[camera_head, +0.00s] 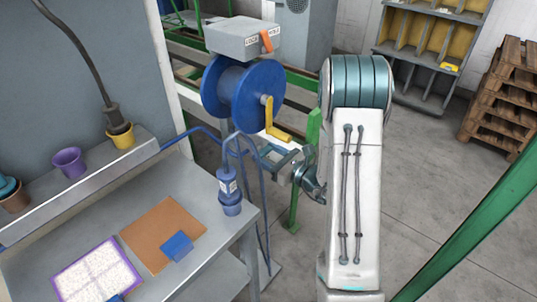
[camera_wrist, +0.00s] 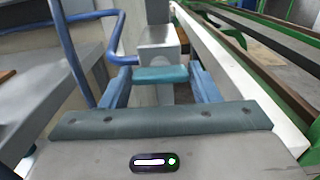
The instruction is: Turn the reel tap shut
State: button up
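The reel tap shows in the wrist view as a grey body (camera_wrist: 158,42) with a flat teal handle (camera_wrist: 160,75) in front of it. My gripper (camera_wrist: 160,80) has its two blue fingers wide apart, one on each side of the teal handle. Any contact between the fingers and the handle is too small to make out. In the head view my gripper (camera_head: 272,155) is below the blue reel (camera_head: 236,90) and its yellow crank (camera_head: 279,132). The tap is mostly hidden there behind the gripper.
A blue hose (camera_wrist: 115,42) runs in from the left to the tap. A grey box with an orange lever (camera_head: 240,40) sits above the reel. Green rails lie behind.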

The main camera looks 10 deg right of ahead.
jog(key=c, duration=0.4)
jog(key=shift+c, duration=0.2)
jog(key=shift+m, duration=0.4)
jog(key=m+p, duration=0.1)
jog(key=m, duration=0.1)
jog(key=shift+r+m, duration=0.1)
jog(key=shift+m, duration=0.3)
jog(key=m+p, duration=0.3)
jog(key=m, duration=0.1)
jog(key=shift+r+m, duration=0.1)
jog(key=shift+m, duration=0.2)
jog(key=m+p, duration=0.5)
jog(key=shift+m+p, duration=1.85)
jog(key=shift+m, duration=0.45)
jog(key=shift+f, duration=0.2)
